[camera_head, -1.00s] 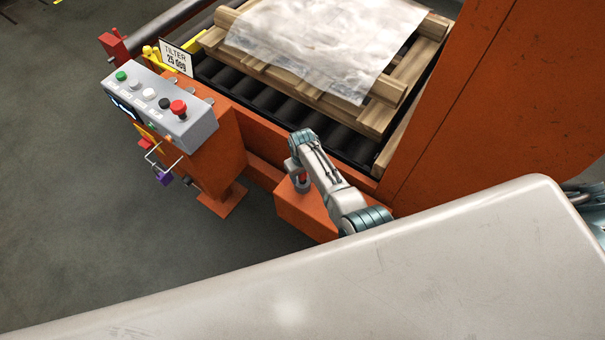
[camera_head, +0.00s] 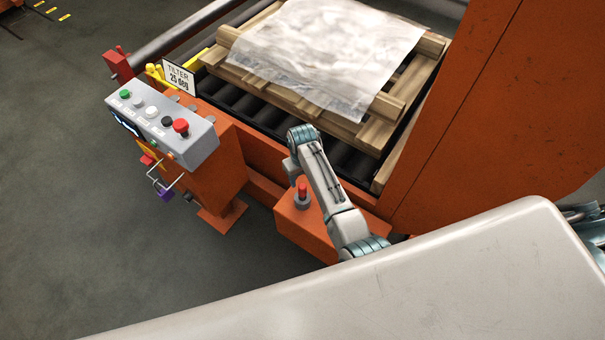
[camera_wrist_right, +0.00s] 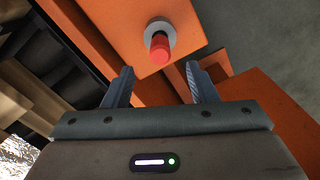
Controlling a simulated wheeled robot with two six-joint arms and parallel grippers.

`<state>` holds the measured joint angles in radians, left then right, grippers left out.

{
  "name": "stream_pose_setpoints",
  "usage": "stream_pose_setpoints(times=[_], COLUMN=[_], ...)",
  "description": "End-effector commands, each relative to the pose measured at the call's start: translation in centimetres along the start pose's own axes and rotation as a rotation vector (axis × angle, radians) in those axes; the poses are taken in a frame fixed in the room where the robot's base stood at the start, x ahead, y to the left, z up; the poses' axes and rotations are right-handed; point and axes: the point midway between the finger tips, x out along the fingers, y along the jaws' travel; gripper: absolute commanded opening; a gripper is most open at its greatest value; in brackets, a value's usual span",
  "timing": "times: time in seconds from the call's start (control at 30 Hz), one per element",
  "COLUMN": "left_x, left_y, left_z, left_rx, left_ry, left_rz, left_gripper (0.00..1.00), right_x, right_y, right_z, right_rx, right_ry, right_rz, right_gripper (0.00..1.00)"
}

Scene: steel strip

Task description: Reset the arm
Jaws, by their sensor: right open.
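My right arm (camera_head: 322,185) reaches out over the orange machine's side in the head view, its wrist bent at the far end. My right gripper (camera_wrist_right: 160,68) is open and empty in the right wrist view, its two dark fingers apart. A red knob (camera_wrist_right: 159,50) on a grey round base stands on an orange box, beyond the fingertips and between them in the picture. In the head view the red knob (camera_head: 302,189) stands just left of my arm. The fingers are not clearly visible there. My left gripper is not in view.
A grey control panel (camera_head: 190,147) with coloured buttons stands at the left, a purple padlock below it. A "TILTER" sign (camera_head: 178,78) is behind it. A wooden pallet (camera_head: 375,134) with a wrapped load lies on black rollers. A tall orange wall (camera_head: 470,130) rises at right. Open floor is left.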

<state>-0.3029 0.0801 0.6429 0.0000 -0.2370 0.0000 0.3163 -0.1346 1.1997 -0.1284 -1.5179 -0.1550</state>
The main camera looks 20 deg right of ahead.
Motion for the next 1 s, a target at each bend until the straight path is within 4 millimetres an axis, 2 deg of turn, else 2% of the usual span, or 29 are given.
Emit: stream_pose_setpoints(times=[0.2, 0.77, 0.87, 0.97, 1.0], left_x=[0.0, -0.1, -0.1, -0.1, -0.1], left_y=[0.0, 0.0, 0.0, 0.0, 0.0], left_z=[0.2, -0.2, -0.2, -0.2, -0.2], left_rx=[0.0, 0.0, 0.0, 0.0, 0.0], left_ry=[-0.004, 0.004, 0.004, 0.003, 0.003], left_rz=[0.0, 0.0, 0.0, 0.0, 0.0], left_gripper=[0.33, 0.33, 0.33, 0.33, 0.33], right_x=[-0.9, -0.9, -0.7, -0.9, -1.1], right_y=[0.0, 0.2, 1.0, 2.4, 3.0], right_z=[0.1, 0.5, 2.2, 5.5, 7.3], right_rx=[0.0, 0.004, 0.024, 0.058, 0.073], right_ry=[-0.001, 0.002, 0.014, 0.044, 0.058], right_rz=[-0.001, 0.001, 0.01, 0.025, 0.034], right_gripper=[0.52, 0.52, 0.52, 0.52, 0.52])
